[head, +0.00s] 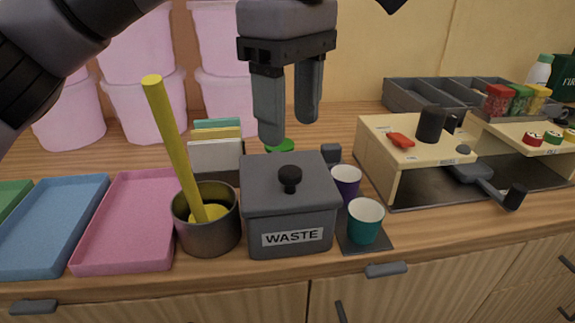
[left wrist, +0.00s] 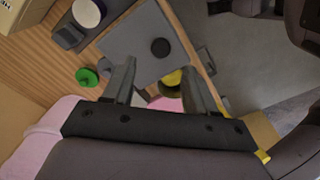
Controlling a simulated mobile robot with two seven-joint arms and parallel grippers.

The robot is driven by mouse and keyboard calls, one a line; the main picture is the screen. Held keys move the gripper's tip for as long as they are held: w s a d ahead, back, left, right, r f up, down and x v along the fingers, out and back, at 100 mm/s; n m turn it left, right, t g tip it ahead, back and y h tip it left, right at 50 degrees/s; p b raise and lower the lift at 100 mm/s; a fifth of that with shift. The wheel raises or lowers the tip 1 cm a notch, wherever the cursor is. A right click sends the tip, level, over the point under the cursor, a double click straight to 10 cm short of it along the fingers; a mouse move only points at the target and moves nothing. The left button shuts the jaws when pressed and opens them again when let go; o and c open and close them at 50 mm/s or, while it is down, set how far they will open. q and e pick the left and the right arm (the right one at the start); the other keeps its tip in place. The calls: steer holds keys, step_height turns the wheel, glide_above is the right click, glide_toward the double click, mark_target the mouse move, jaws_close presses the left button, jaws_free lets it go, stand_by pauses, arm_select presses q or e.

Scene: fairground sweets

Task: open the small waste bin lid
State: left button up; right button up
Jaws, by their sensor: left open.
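The small waste bin (head: 292,238) is a dark grey box with a "WASTE" label, near the front edge of the counter. Its grey lid (head: 262,178) lies flat on top, with a round black knob (head: 290,178) in the middle. The lid (left wrist: 128,38) and knob (left wrist: 160,47) also show in the left wrist view. My left gripper (head: 290,128) is open and empty, pointing down above and slightly behind the bin, apart from the knob. It also shows in the left wrist view (left wrist: 157,85). My right gripper is not clearly in either view.
A metal pot (head: 207,235) with a tall yellow stick stands close left of the bin. A purple cup (head: 346,180) and a teal cup (head: 365,220) stand close right. Pink (head: 130,225) and blue (head: 50,228) trays lie further left. A wooden stand (head: 400,160) is at right.

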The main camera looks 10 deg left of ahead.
mark_target(290, 170)
arm_select(q)
steer(key=shift+f+b, duration=0.4)
steer(key=shift+f, duration=2.8)
jaws_close()
